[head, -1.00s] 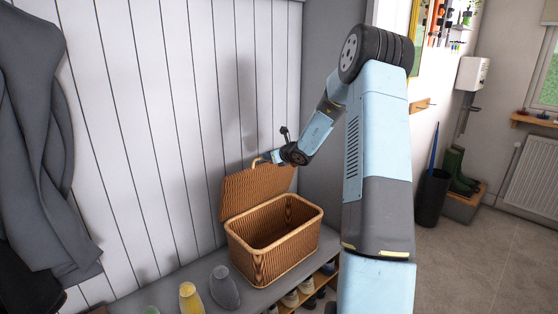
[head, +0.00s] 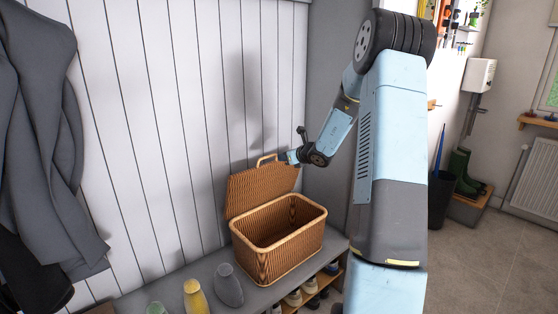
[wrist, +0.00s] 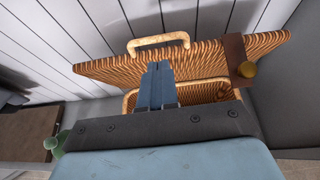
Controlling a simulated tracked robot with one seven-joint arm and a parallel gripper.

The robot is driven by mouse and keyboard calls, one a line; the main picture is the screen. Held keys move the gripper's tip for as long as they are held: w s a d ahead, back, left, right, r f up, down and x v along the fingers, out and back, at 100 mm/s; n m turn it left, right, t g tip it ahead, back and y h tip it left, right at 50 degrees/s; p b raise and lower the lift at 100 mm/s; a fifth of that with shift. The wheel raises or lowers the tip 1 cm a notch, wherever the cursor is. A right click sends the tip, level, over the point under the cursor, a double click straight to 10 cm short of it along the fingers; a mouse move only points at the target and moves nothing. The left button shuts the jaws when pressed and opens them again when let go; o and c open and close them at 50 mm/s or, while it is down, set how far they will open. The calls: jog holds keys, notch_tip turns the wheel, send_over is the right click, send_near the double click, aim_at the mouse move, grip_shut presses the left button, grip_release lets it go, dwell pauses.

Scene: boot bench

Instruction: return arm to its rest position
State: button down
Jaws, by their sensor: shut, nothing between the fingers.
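My arm reaches out over the bench in the head view, with my gripper (head: 286,157) at the upper edge of the raised basket lid. In the wrist view my gripper (wrist: 158,68) is shut, its fingers together and empty, in front of the lid. The wicker basket (head: 277,251) stands on the bench with its lid (head: 262,187) open and tilted back toward the wall. The lid's handle (wrist: 158,42) shows just beyond the fingertips in the wrist view. I cannot tell whether the fingers touch the lid. The visible inside of the basket looks empty.
On the grey bench (head: 232,307) left of the basket stand a grey object (head: 228,285), a yellow one (head: 195,297) and a green one. Shoes (head: 293,298) sit below. A coat (head: 40,140) hangs at left. Green boots (head: 461,170) stand far right.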

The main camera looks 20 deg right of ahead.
jog(key=s+d+r, duration=0.1)
jog(key=s+r, duration=0.3)
jog(key=s, duration=0.1)
jog(key=shift+d, duration=0.4)
jog(key=s+a+r+n+g+y, duration=0.1)
jog(key=s+a+r+n+g, duration=0.15)
jog(key=s+a+n, duration=0.4)
jog(key=s+a+r+n+g, duration=0.1)
jog(key=s+a+r+n, duration=0.35)
jog(key=a, duration=0.25)
jog(key=s+a+r+n+g+y, duration=0.1)
jog(key=s+a+r+n+g, duration=0.15)
jog(key=s+a+n, duration=0.4)
jog(key=s+r+n+h, duration=0.1)
jog(key=s+n+h, duration=0.2)
jog(key=s+n, duration=0.4)
jog(key=s+d+r+n+g+h, duration=0.1)
jog(key=s+n, duration=0.6)
jog(key=s, duration=1.1)
jog(key=shift+s+d+r+n+h, duration=0.15)
jog(key=shift+r+n+h, duration=0.35)
jog(key=shift+h, duration=0.7)
